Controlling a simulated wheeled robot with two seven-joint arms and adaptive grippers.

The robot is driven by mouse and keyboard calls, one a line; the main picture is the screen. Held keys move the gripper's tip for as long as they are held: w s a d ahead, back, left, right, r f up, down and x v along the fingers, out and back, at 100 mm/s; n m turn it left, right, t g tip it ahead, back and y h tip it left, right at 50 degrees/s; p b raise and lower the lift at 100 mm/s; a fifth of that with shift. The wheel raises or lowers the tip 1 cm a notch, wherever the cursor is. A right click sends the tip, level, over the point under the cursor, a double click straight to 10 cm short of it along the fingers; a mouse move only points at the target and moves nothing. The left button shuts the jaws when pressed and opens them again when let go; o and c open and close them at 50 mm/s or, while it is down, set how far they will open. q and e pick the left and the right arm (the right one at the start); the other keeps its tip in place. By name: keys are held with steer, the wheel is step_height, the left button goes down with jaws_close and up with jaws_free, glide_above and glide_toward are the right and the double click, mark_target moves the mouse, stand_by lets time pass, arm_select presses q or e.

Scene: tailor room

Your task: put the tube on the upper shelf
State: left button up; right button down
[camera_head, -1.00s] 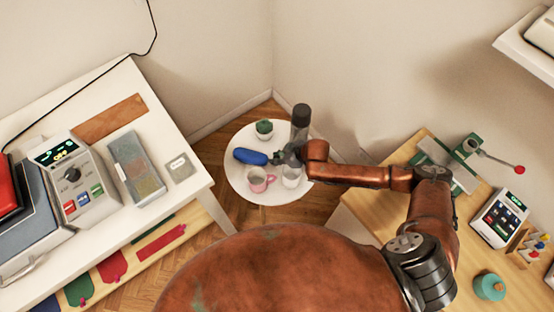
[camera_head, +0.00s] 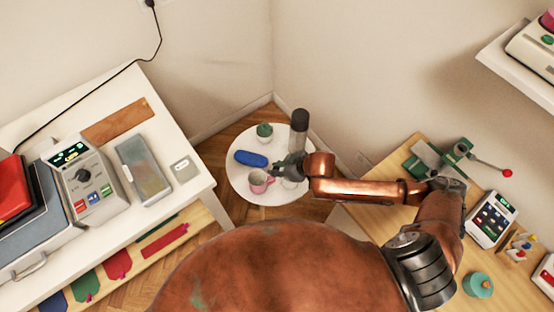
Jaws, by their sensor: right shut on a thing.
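The tube (camera_head: 300,128) is a grey cylinder with a dark top end. It stands roughly upright at the right side of the small round white table. My right gripper (camera_head: 287,165) is shut on it around its lower part, which the gripper hides. Whether the tube's bottom touches the table I cannot tell. A white wall shelf (camera_head: 512,77) shows at the upper right, with a white and pink device on it; it is probably the upper shelf. My left gripper is not in view.
A white table with devices stands left; a wooden desk (camera_head: 465,265) with tools stands right.

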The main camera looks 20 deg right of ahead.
steer(key=s+a+r, duration=0.1)
steer(key=s+r, duration=0.1)
steer(key=s, duration=0.2)
steer(key=w+d+r+m+t+h, duration=0.1)
steer(key=w+d+r+m+h, duration=0.1)
steer(key=r, duration=0.7)
steer(key=w+d+r+m+t+h, duration=0.1)
steer(key=w+d+r+m+h, duration=0.2)
steer(key=r, duration=0.6)
steer(key=shift+w+d+r+m+p, duration=0.35)
steer(key=shift+d+m, duration=0.95)
steer(key=shift+m, duration=0.5)
steer(key=shift+d, duration=0.1)
